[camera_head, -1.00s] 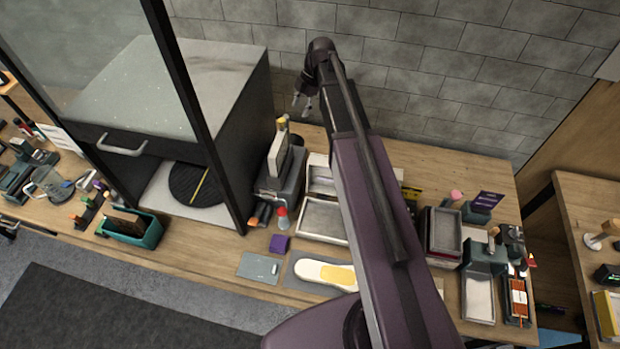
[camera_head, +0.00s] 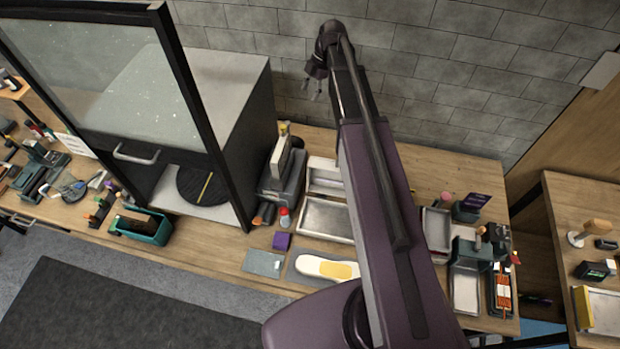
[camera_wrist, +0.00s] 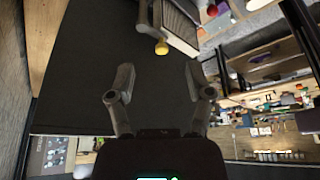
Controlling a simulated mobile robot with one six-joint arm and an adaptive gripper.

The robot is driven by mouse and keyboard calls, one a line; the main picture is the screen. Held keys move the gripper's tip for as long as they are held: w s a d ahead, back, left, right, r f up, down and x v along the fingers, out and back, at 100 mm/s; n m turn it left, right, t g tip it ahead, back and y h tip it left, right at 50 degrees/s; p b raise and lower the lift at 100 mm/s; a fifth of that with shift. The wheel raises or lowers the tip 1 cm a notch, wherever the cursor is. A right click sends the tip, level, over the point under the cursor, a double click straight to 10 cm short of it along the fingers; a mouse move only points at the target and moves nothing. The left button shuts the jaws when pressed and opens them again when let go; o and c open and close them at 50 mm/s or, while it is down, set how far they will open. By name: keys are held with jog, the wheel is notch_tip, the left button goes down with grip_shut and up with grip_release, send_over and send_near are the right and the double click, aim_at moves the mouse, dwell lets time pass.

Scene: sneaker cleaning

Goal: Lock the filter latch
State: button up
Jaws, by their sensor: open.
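The filter unit (camera_head: 282,180) is a dark grey housing with a pale upright filter panel, standing beside the cabinet on the bench. A yellow knob (camera_head: 284,127) on top looks like its latch; I cannot tell its lock state. In the wrist view the yellow knob (camera_wrist: 162,47) sits at the end of a dark lever beside the ribbed filter (camera_wrist: 188,25). My gripper (camera_head: 312,90) hangs above and a little right of the unit, near the wall. In the wrist view my gripper (camera_wrist: 158,76) is open and empty, with the knob beyond its fingertips, apart from them.
A glass-fronted cabinet (camera_head: 232,120) stands close left of the filter unit. Metal trays (camera_head: 327,219), a red-capped bottle (camera_head: 284,215) and a purple block (camera_head: 282,241) lie near it. The grey brick wall (camera_head: 430,60) rises behind the bench.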

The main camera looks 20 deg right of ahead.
jog(key=s+a+f+m+h+b, duration=0.2)
jog(key=s+f+m+b, duration=0.7)
jog(key=f+m+b, duration=0.1)
jog(key=s+a+f+m+t+h+b, duration=0.1)
jog(key=s+a+f+m+h+b, duration=0.1)
jog(key=s+f+m+b, duration=0.7)
jog(key=shift+s+a+f+m+b, duration=0.25)
jog(key=shift+a+f+m+b, duration=0.55)
jog(key=shift+f+m+b, duration=0.75)
dwell(0.5)
jog(key=shift+f+n, duration=0.2)
jog(key=shift+n, duration=0.25)
